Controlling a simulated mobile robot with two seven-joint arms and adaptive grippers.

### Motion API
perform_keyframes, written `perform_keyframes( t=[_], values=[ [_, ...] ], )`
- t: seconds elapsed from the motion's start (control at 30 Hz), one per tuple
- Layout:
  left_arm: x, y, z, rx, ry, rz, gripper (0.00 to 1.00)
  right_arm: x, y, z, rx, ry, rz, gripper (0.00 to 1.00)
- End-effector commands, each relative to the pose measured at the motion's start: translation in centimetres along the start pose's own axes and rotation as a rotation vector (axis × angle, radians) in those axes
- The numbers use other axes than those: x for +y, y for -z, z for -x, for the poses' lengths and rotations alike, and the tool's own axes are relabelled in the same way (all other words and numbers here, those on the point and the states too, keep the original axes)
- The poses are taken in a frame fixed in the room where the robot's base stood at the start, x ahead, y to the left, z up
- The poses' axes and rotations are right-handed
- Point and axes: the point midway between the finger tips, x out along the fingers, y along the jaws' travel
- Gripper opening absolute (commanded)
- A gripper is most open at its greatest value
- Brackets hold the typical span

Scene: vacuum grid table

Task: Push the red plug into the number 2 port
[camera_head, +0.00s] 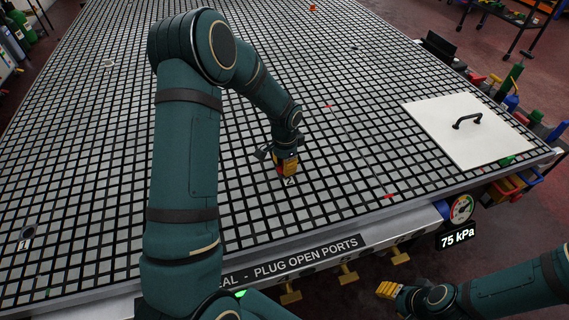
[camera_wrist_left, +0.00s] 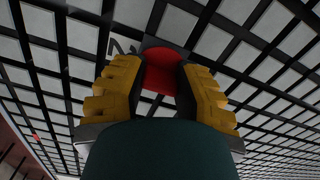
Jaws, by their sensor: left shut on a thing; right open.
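My left gripper (camera_head: 287,168) points down at the grid table, right beside the printed number 2 (camera_head: 290,182). In the left wrist view its yellow fingers (camera_wrist_left: 160,88) are shut on the red plug (camera_wrist_left: 162,70). The plug's far end is against or just over a dark patch (camera_wrist_left: 152,43), the number 2 port area. I cannot tell how deep the plug sits. Part of the number 2 mark (camera_wrist_left: 122,47) shows beside it. In the head view the fingers mostly hide the plug. My right gripper (camera_head: 387,290) is open and empty, off the table's front edge at lower right.
The black grid table (camera_head: 110,130) is mostly clear. A dark round port stands by the number 1 (camera_head: 23,246) at left. A white panel (camera_head: 440,125) with a black handle lies at right. A gauge (camera_head: 461,208) and a 75 kPa display (camera_head: 457,237) hang at the front edge.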

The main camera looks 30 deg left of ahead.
Motion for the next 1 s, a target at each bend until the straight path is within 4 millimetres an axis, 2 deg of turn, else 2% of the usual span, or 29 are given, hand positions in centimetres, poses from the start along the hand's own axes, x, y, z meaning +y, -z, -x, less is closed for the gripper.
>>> perform_keyframes(
  t=[1.0],
  values=[
    [0.0, 0.01, -0.54, 0.0, 0.0, 0.007, 0.03, 0.17, -0.05, -0.44, 0.0, 0.0, 0.0, 0.47]
  ],
)
